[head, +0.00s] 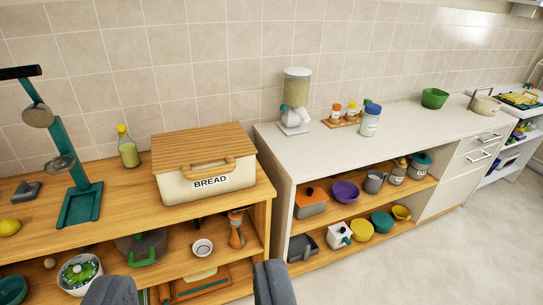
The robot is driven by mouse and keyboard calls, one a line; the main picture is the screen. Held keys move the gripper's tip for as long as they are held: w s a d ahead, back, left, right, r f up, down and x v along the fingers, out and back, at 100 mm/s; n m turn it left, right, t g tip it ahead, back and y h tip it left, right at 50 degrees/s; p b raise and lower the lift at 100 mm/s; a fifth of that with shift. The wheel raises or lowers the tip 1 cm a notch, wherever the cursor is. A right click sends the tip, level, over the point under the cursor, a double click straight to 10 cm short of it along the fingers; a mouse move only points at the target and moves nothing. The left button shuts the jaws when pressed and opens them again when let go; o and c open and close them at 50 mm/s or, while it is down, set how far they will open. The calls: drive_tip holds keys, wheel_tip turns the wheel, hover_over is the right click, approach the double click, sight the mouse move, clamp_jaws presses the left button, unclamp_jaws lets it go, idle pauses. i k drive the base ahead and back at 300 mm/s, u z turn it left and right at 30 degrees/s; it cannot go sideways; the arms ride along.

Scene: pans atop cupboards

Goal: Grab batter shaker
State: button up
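A clear shaker-like jar with a blue lid and a small label (370,121) stands upright on the white counter, right of the spice jars; it looks most like the batter shaker, but I cannot read its label. My gripper (190,289) shows at the bottom edge as two grey fingers spread wide apart. It is open, with nothing held between the fingers. It is well in front of the shelves, apart from the jar, which is up and to the right.
A wooden tray (344,122) with several spice jars and a grain dispenser (297,95) stand left of the jar. A bread box (206,182) sits on the wooden unit. Counter right of the jar is mostly clear up to a green bowl (434,98). Open floor (440,260) lies at right.

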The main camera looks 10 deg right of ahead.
sight(368, 127)
drive_tip(key=z, duration=0.2)
drive_tip(key=i, duration=1.35)
drive_tip(key=z, duration=0.8)
drive_tip(key=i, duration=1.6)
drive_tip(key=z, duration=0.45)
